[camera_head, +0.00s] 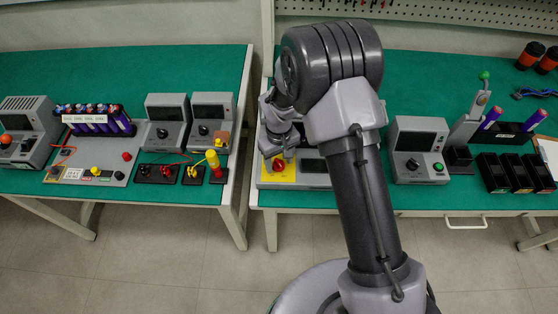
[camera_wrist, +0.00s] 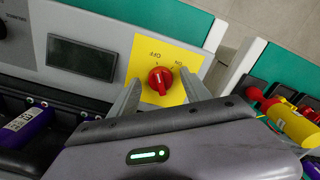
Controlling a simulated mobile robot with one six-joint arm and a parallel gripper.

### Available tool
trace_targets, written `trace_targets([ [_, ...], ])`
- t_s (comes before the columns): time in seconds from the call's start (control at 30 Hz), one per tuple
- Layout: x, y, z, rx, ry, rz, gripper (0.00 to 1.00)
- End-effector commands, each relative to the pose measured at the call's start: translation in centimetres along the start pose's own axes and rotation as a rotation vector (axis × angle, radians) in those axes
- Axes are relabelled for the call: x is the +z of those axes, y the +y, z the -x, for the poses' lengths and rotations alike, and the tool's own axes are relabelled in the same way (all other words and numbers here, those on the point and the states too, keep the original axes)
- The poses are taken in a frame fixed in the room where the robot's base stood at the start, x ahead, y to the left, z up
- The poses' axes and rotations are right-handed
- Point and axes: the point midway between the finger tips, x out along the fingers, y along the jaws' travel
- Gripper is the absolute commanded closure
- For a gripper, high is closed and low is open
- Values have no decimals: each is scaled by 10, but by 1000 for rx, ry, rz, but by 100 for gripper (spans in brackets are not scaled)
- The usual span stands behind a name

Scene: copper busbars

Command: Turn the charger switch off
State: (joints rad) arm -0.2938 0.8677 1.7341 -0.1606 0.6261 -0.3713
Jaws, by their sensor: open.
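The charger switch is a red rotary knob (camera_wrist: 160,80) on a yellow plate (camera_wrist: 193,60) marked OFF and ON. The plate is on a grey panel with a dark display (camera_wrist: 82,57). In the head view the red knob (camera_head: 279,165) shows at the front of the right bench, partly under my arm. My gripper (camera_wrist: 160,79) is open, with one finger on each side of the knob. I cannot tell whether the fingers touch it. In the head view my gripper (camera_head: 284,152) points down at the yellow plate. The knob's pointer direction is too small to read surely.
A grey unit with a black knob and green button (camera_head: 419,150) stands right of my arm. Black bins (camera_head: 508,173) stand farther right. The left bench (camera_head: 200,70) carries grey meters, purple cells and plugs. A gap separates the two benches.

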Motion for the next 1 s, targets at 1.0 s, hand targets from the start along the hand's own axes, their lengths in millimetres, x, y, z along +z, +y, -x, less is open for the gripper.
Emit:
trace_targets([
  [1.0,0,0,172,0,1,1,44],
])
